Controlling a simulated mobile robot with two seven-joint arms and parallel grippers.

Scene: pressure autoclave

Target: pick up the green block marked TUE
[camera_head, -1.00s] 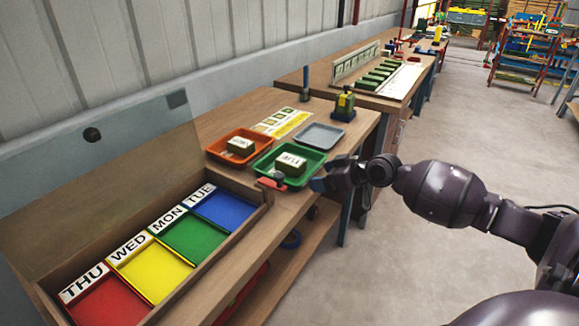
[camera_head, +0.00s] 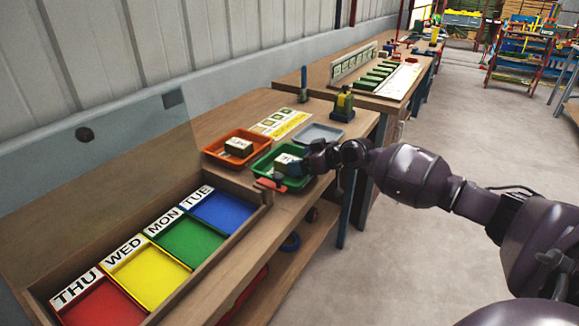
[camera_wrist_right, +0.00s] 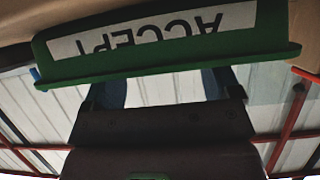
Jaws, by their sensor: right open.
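A green block with a white marked top (camera_head: 286,160) sits in the green tray (camera_head: 262,168) on the near bench; its lettering is too small to read now. My right gripper (camera_head: 298,168) is at the tray's right side, beside the block and partly covering it. In the right wrist view, the open right gripper (camera_wrist_right: 168,92) shows its two blue fingers apart, below the green tray's wall (camera_wrist_right: 170,68). That wall bears an upside-down ACCEPT label. The block does not show in this view. My left gripper is not in view.
An orange tray (camera_head: 208,150) with a similar block (camera_head: 238,147) stands left of the green tray. A grey tray (camera_head: 320,134) lies behind. A red clamp-like item (camera_head: 270,184) is at the front edge. Day-labelled coloured compartments (camera_head: 185,243) fill the left.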

